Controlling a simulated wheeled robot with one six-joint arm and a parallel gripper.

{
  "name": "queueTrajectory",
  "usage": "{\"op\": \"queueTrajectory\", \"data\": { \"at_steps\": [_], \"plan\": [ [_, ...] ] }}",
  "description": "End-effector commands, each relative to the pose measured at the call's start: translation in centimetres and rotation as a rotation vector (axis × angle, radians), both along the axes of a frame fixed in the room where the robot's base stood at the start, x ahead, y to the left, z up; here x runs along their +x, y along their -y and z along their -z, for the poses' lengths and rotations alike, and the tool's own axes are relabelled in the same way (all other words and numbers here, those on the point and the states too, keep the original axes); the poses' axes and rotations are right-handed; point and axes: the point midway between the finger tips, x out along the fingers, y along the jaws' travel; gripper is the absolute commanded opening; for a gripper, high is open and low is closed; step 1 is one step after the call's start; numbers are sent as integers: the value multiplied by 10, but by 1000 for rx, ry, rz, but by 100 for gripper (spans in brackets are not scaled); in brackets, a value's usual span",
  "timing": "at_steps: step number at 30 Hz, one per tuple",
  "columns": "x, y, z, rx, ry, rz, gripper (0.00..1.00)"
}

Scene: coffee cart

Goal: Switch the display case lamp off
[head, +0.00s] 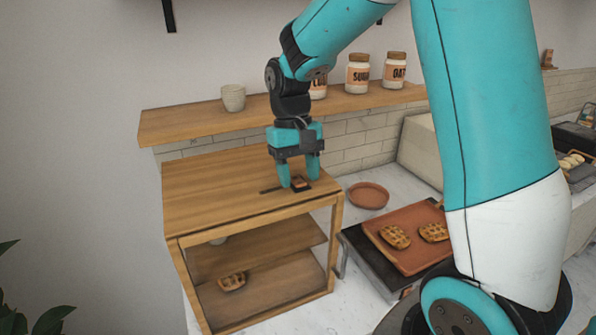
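The display case (215,200) is a wooden box with an open front and inner shelves, standing on the counter at the left. A small dark switch with a reddish top (301,184) sits on the case's top, near its right front corner. My gripper (299,179) points down right over the switch, its two teal fingers apart with nothing held between them. The fingertips are at or just above the switch; I cannot tell whether they touch it. The lamp itself is not visible, and I cannot tell whether it is lit.
A wall shelf (200,127) behind the case holds a cup (233,97) and several labelled jars (357,74). Right of the case are a terracotta plate (368,195) and a tray (415,262) with waffles. Another waffle (232,282) lies inside the case.

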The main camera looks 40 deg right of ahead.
Motion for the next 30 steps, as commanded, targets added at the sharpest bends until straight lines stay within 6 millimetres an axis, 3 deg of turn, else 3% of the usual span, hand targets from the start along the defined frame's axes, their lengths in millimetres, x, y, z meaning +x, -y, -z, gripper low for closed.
{"op": "queueTrajectory", "data": {
  "at_steps": [8, 13, 20, 27, 30],
  "plan": [
    [0, 0, -1, 0, 0, 0, 51],
    [6, 1, -20, 0, 4, 0, 51],
    [21, 5, -75, 1, 7, 1, 51],
    [35, 8, -142, 0, 0, 0, 51],
    [39, 8, -157, 0, -1, 0, 51]
  ]
}}
